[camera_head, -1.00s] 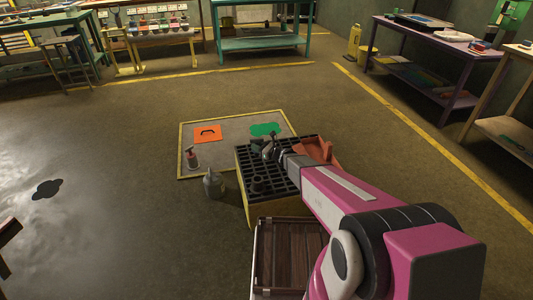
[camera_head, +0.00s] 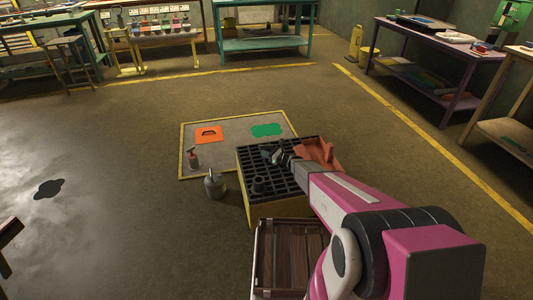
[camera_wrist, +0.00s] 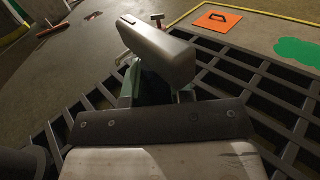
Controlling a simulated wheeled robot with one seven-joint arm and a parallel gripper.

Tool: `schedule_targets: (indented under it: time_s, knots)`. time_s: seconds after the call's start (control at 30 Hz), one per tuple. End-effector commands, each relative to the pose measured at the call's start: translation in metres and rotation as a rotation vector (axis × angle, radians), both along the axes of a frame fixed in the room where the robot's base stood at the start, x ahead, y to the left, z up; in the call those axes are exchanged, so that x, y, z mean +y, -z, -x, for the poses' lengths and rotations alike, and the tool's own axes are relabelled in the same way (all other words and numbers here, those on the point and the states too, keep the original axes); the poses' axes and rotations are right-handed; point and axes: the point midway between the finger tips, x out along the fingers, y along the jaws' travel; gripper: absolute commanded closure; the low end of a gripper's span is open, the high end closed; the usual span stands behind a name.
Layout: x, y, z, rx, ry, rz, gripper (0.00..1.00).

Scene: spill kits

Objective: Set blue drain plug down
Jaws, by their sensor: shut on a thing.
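My gripper (camera_head: 274,156) is low over the black grated top (camera_head: 290,188) of a yellow-sided box, near its far edge. It is shut on a small dark teal thing, which I take to be the blue drain plug (camera_head: 266,153). In the wrist view my gripper (camera_wrist: 155,75) hides most of it, and only teal bits show beside the grey finger. I cannot tell whether the held thing touches the grate.
A grey can (camera_head: 214,184) stands left of the box. A reddish-brown tray (camera_head: 318,151) is right of my gripper.

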Motion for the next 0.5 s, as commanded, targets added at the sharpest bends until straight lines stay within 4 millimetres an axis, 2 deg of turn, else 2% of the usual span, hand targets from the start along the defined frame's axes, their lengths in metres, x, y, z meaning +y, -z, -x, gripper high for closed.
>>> schedule_targets:
  time_s: [0.33,0.37,0.4,0.43,0.5]
  knots:
    - [0.0000,0.0020,0.0002,-0.001,0.000,-0.002,1.00]
    - [0.0000,0.0025,0.0002,0.000,0.000,-0.001,0.71]
    - [0.0000,0.0023,0.0004,0.000,0.000,-0.001,0.58]
    - [0.0000,0.0023,0.0004,0.000,0.000,-0.001,0.52]
    - [0.0000,0.0023,0.0004,0.000,0.000,0.000,0.52]
